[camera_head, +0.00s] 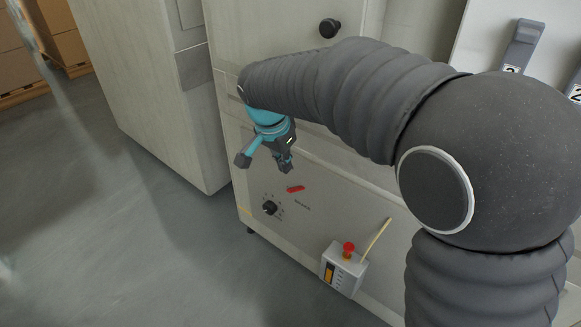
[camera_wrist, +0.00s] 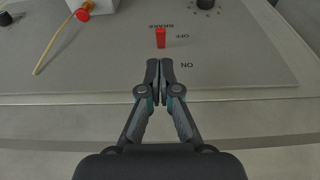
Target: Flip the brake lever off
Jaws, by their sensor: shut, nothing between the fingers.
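The red brake lever (camera_head: 295,188) is a small bar on the front panel of the pale cabinet. It also shows in the wrist view (camera_wrist: 160,38), where it stands level with the upside-down OFF label, below the BRAKE label. The ON label is on the nearer side. My gripper (camera_wrist: 160,73) is shut and empty, its fingertips together just short of the lever in that view. I cannot tell whether they touch it. In the head view my gripper (camera_head: 284,165) is above the lever, at the panel.
A black dial (camera_head: 270,207) sits left of the lever. A grey box (camera_head: 343,270) with a red button (camera_head: 348,249) and a yellow rod (camera_head: 377,240) are to the right. A black knob (camera_head: 329,28) is higher up. Open floor (camera_head: 130,240) lies at left.

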